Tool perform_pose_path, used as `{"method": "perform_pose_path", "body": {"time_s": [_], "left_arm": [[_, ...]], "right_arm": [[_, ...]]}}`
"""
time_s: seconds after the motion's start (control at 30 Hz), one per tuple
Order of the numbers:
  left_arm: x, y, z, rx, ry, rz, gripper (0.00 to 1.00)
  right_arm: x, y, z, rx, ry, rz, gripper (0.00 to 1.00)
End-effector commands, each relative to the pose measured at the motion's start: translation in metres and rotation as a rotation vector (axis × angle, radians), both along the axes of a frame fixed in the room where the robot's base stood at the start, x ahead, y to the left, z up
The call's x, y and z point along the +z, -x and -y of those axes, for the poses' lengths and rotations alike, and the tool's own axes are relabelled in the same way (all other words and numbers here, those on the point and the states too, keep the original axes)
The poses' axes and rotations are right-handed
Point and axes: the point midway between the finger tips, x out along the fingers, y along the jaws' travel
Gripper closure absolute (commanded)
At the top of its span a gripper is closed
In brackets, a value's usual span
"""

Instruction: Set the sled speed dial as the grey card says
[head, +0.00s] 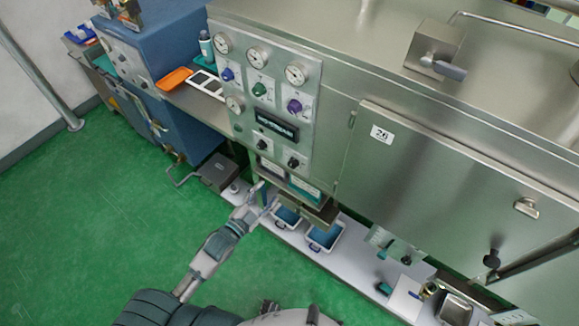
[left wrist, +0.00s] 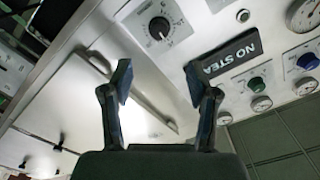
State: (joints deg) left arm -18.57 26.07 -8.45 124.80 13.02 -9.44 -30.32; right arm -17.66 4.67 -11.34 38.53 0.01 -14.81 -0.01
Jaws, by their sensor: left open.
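Two black dials, upper left (head: 262,144) and lower right (head: 293,162), sit low on the steel control panel (head: 309,125). I cannot read their labels or tell which sets the sled speed. One black dial with a scale around it shows in the left wrist view (left wrist: 158,28), its white mark too small to read surely. My left gripper (head: 266,196) is open and empty, below and in front of the panel; in the left wrist view its fingers (left wrist: 158,82) are apart, touching no dial. I cannot make out a grey card. My right gripper is not in view.
Above the dials are a dark display (head: 277,127), which reads "NO STEA..." in the left wrist view (left wrist: 225,56), and blue (head: 227,74), green (head: 259,89) and purple (head: 294,106) knobs with gauges. Blue bins (head: 325,236) stand on a low shelf. Green floor at left is clear.

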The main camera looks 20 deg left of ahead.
Motion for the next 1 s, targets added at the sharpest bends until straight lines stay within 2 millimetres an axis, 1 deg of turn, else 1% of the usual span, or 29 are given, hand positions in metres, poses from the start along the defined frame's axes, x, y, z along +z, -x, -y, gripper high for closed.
{"method": "perform_pose_path", "body": {"time_s": [0.03, 0.1, 0.3, 0.4, 0.5, 0.6, 0.7, 0.93, 0.97, 1.0], "left_arm": [[0.003, -0.013, 0.004, 0.000, 0.002, 0.006, 0.40], [0.002, -0.029, 0.011, 0.000, 0.002, 0.004, 0.40], [0.001, -0.072, 0.026, 0.001, 0.002, 0.002, 0.40], [0.001, -0.089, 0.032, 0.000, 0.001, 0.001, 0.40], [0.000, -0.102, 0.037, 0.001, 0.001, 0.000, 0.40], [0.000, -0.110, 0.040, 0.000, 0.001, 0.000, 0.40], [0.000, -0.113, 0.041, 0.000, 0.000, 0.000, 0.40], [0.000, -0.114, 0.041, 0.001, 0.000, -0.001, 0.40], [0.000, -0.114, 0.041, 0.001, 0.000, -0.001, 0.43], [0.000, -0.114, 0.041, 0.001, 0.000, -0.001, 0.53]], "right_arm": [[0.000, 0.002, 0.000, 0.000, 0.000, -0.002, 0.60], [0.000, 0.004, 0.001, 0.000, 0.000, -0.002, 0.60], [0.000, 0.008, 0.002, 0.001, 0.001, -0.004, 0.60], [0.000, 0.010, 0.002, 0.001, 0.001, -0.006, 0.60], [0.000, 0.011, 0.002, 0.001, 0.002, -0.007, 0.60], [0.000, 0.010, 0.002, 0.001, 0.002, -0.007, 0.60], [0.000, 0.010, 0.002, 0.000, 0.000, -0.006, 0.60], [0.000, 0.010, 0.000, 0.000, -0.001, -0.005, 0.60], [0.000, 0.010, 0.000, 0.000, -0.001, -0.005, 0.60], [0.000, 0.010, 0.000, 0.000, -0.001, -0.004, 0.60]]}}
